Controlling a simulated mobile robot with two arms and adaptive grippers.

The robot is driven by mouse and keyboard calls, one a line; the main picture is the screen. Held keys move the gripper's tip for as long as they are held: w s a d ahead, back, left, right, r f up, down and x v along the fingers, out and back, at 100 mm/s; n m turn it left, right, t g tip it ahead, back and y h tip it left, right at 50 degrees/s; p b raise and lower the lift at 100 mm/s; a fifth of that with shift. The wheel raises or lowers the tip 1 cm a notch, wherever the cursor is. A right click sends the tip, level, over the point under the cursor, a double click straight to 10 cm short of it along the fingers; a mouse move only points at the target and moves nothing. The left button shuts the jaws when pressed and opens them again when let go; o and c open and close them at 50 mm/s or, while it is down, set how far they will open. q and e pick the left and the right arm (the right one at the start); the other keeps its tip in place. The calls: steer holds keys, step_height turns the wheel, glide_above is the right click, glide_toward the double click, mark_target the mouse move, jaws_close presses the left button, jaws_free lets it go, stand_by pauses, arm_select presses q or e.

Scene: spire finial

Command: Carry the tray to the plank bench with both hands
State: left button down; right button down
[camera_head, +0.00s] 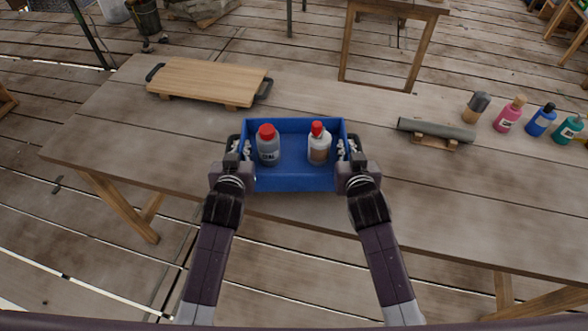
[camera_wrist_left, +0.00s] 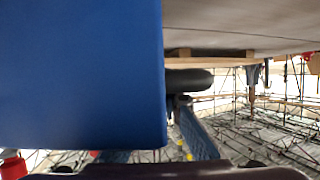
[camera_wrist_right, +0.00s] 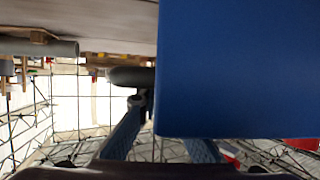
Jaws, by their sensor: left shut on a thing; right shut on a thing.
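The blue tray (camera_head: 295,183) is level over the front part of the plank bench (camera_head: 150,130); I cannot tell if it touches the top. A grey bottle with a red cap (camera_head: 268,148) stands upright in its left half. A white bottle with a red cap (camera_head: 319,146) stands upright in its right half. My left gripper (camera_head: 233,160) is shut on the tray's left side handle and my right gripper (camera_head: 354,160) on its right side handle. The tray's blue wall fills much of the left wrist view (camera_wrist_left: 80,75) and right wrist view (camera_wrist_right: 240,70).
A wooden board with black handles (camera_head: 208,80) lies on the bench at the left. A grey cylinder (camera_head: 436,129) rests on a wooden cradle at the right. Several bottles, including a pink one (camera_head: 509,117), stand at the far right. A wooden stool (camera_head: 385,50) stands behind.

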arm_select(q)
steer(key=shift+r, duration=0.15)
arm_select(e)
steer(key=shift+r, duration=0.15)
